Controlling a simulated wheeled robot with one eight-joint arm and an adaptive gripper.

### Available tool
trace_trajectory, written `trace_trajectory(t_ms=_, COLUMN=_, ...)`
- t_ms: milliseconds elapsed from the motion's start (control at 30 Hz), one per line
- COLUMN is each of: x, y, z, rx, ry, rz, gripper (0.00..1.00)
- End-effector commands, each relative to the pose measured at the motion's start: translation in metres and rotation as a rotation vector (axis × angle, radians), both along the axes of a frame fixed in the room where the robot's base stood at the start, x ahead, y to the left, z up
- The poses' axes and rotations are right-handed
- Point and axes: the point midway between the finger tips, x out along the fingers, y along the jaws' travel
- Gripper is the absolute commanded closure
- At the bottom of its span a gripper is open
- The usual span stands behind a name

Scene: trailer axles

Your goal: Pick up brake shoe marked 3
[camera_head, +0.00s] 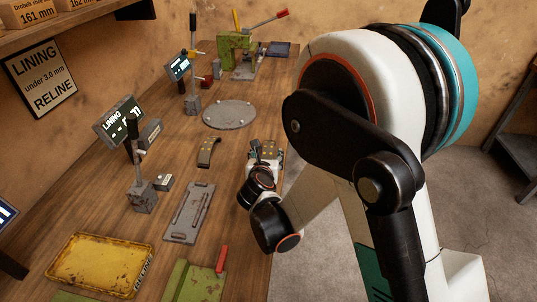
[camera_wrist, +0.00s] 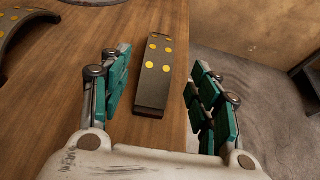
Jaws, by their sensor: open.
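A dark brake shoe with yellow dots (camera_wrist: 153,85) lies on the wooden bench between the spread fingers of my gripper (camera_wrist: 160,70) in the wrist view. Its near end points at the palm, and the fingers appear clear of its sides. In the head view my gripper (camera_head: 264,160) is low at the bench's right edge and hides much of this shoe. A second curved shoe with yellow dots (camera_head: 208,152) lies to the left on the bench; part of it shows in the wrist view (camera_wrist: 20,28). I cannot read a number on either shoe.
A round grey plate (camera_head: 229,114) lies behind the shoes. A grey tray (camera_head: 189,212), a yellow tray (camera_head: 100,264) and a gauge stand (camera_head: 142,190) are nearer. A green fixture (camera_head: 238,52) stands at the back. The bench edge is close on the right, with floor beyond.

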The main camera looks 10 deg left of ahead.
Motion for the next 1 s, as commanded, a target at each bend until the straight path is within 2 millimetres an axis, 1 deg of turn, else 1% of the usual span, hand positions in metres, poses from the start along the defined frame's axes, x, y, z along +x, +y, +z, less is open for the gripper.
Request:
trace_trajectory(t_ms=167, x=0.011, y=0.001, z=-0.004, rx=0.000, ry=0.000, rz=-0.001, gripper=0.43)
trace_trajectory(t_ms=267, x=0.022, y=0.002, z=-0.008, rx=0.001, ry=0.000, rz=-0.003, gripper=0.43)
trace_trajectory(t_ms=400, x=0.041, y=0.006, z=-0.015, rx=0.001, ry=0.000, rz=-0.001, gripper=0.43)
trace_trajectory(t_ms=500, x=0.051, y=0.006, z=-0.019, rx=0.000, ry=0.000, rz=-0.002, gripper=0.43)
trace_trajectory(t_ms=733, x=0.053, y=0.007, z=-0.018, rx=0.001, ry=0.000, rz=-0.001, gripper=0.43)
trace_trajectory(t_ms=767, x=0.053, y=0.007, z=-0.018, rx=0.001, ry=0.000, rz=-0.001, gripper=0.48)
trace_trajectory(t_ms=800, x=0.053, y=0.007, z=-0.018, rx=0.001, ry=0.000, rz=-0.001, gripper=0.57)
trace_trajectory(t_ms=867, x=0.053, y=0.007, z=-0.018, rx=0.001, ry=0.000, rz=-0.001, gripper=0.71)
trace_trajectory(t_ms=900, x=0.053, y=0.007, z=-0.018, rx=0.001, ry=0.000, rz=-0.001, gripper=0.80)
trace_trajectory(t_ms=1000, x=0.053, y=0.007, z=-0.018, rx=0.001, ry=0.000, rz=-0.001, gripper=1.00)
